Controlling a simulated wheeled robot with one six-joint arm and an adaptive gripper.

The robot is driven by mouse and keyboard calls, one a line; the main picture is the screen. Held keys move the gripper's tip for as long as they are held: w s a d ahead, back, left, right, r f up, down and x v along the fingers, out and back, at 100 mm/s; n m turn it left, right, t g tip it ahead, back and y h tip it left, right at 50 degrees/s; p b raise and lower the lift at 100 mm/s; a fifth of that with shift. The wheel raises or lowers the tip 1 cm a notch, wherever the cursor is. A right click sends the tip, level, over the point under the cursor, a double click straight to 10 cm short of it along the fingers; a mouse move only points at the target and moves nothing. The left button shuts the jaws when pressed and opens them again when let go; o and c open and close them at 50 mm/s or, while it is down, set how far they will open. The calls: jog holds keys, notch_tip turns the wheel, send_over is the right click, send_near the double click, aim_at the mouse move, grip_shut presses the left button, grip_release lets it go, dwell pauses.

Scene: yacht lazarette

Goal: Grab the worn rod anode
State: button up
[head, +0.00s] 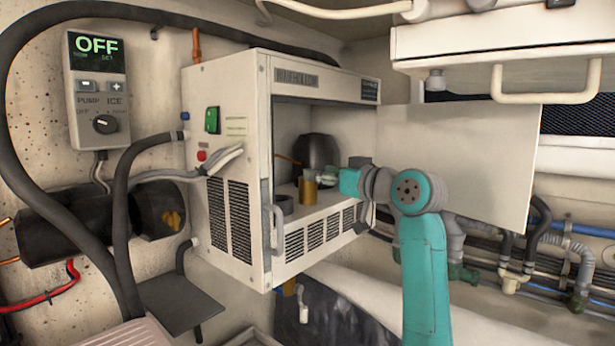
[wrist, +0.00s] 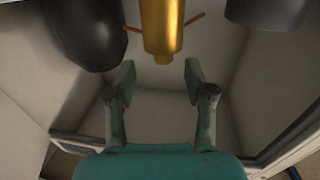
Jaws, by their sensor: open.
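A brass-coloured cylinder (head: 308,190) stands inside the open white machine housing (head: 230,95). In the wrist view the brass cylinder (wrist: 162,25) shows at the top centre, with a narrower short end pointing down the picture. No separate worn rod anode can be told apart; I cannot tell whether it is this brass part or inside it. My gripper (head: 328,179) reaches into the housing from the right, close to the cylinder. In the wrist view my gripper (wrist: 159,82) is open and empty, its two fingers apart with the cylinder just beyond them, not between them.
A dark rounded vessel (head: 317,151) sits behind the cylinder; a grey ring-shaped part (head: 280,205) lies to its left. Thin copper-coloured pipe (wrist: 194,20) shows beside the cylinder. The open door panel (head: 455,160) stands behind my arm. The control box (head: 97,90) reads OFF.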

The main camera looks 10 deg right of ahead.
jog(key=x, duration=0.3)
jog(key=shift+w+a, duration=0.15)
jog(key=shift+a, duration=0.2)
jog(key=shift+w+a+r, duration=0.1)
jog(key=shift+w+a, duration=0.15)
jog(key=shift+w, duration=0.35)
grip_shut()
